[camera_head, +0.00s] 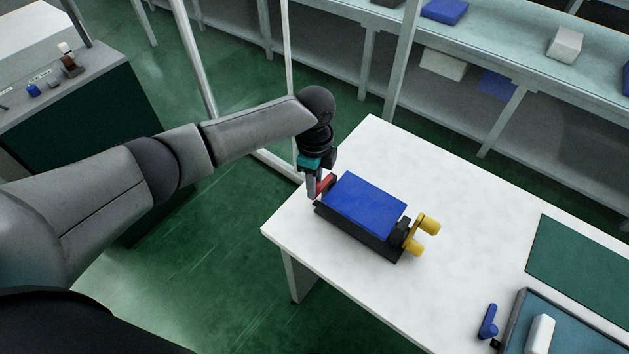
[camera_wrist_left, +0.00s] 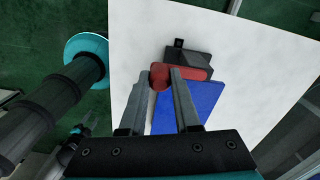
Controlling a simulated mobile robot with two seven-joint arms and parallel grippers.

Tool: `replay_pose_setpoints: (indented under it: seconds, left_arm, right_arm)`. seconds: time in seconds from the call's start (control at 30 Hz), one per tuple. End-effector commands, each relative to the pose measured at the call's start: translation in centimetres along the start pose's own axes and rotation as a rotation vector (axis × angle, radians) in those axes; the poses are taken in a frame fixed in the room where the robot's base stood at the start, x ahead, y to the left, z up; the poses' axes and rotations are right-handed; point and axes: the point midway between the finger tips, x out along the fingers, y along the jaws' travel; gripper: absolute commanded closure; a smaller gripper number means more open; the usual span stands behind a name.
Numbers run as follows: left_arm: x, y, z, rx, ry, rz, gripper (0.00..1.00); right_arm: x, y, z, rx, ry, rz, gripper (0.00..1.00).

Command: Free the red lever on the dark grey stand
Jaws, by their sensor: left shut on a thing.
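The dark grey stand (camera_head: 346,233) sits on the white table with a blue block (camera_head: 366,205) on top. The red lever (camera_head: 325,183) is at the stand's far left end, and my left gripper (camera_head: 316,188) is there, pointing down. In the left wrist view the red lever (camera_wrist_left: 190,73) lies across the dark stand (camera_wrist_left: 197,58), its rounded red end between the two fingers of my left gripper (camera_wrist_left: 166,78). The fingers are shut on that end. The blue block (camera_wrist_left: 190,106) lies just behind the fingers.
The white table (camera_head: 450,205) is clear around the stand. At its right are a green mat (camera_head: 585,265), a blue lever-like part (camera_head: 488,321) and a tray (camera_head: 510,335) holding a white block. Shelves stand behind.

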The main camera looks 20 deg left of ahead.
Motion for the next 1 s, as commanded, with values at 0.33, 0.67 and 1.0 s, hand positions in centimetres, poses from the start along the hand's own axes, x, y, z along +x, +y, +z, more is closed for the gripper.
replay_pose_setpoints:
  seconds: [0.33, 0.67, 1.0]
  left_arm:
    - [-0.3, 0.2, -0.8, -0.120, 0.001, 0.004, 1.00]
    - [-0.4, 0.2, -2.6, -0.402, 0.002, 0.005, 1.00]
    - [-0.2, -0.3, -4.2, -0.686, 0.001, 0.004, 1.00]
  right_arm:
    - [-2.1, 0.0, -0.2, 0.000, 0.000, 0.000, 0.50]
    - [-5.4, 0.1, -0.5, 0.000, 0.000, 0.000, 0.50]
    - [-7.0, 0.1, -0.7, 0.001, 0.000, 0.000, 0.50]
